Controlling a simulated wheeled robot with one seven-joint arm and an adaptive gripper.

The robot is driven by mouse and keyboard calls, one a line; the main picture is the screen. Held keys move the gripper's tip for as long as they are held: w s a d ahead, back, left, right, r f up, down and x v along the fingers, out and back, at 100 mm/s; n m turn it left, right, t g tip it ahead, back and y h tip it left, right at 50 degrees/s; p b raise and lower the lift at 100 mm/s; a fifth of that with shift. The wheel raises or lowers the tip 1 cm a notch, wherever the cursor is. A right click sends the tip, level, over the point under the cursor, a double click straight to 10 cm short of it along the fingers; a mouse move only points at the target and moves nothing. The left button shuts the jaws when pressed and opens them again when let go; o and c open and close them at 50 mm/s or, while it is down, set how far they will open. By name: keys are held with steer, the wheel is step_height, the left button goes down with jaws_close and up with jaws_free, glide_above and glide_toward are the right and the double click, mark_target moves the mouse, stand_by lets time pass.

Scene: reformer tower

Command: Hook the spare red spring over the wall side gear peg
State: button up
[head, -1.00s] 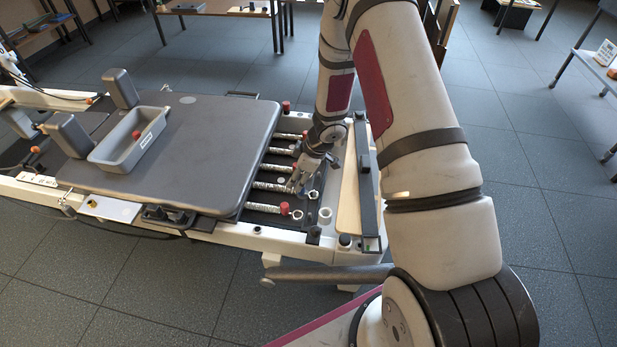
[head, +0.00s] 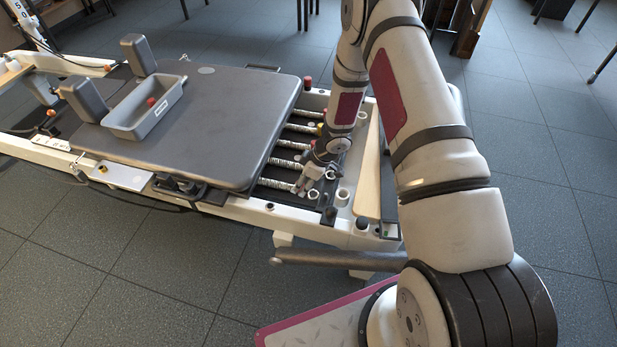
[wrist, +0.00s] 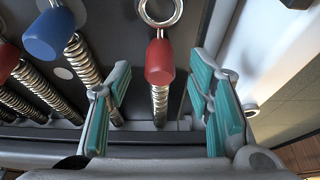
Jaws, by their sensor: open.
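In the wrist view, a spring with a red sleeve (wrist: 160,62) lies between the teal pads of my open gripper (wrist: 160,95). The sleeve has a metal ring at its top end, and coils run down below it. The pads stand apart from the sleeve on both sides. In the head view, my gripper (head: 308,180) is low over the front springs at the near end of the machine and hides the red sleeve. I cannot tell which fitting is the wall side gear peg.
A blue-sleeved spring (wrist: 48,34) and another red-sleeved spring (wrist: 8,60) lie left in the wrist view. A wooden board (head: 367,180) stands right of the springs.

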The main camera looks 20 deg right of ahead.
steer(key=shift+b+x, duration=0.35)
steer(key=shift+x, duration=0.75)
jaws_close()
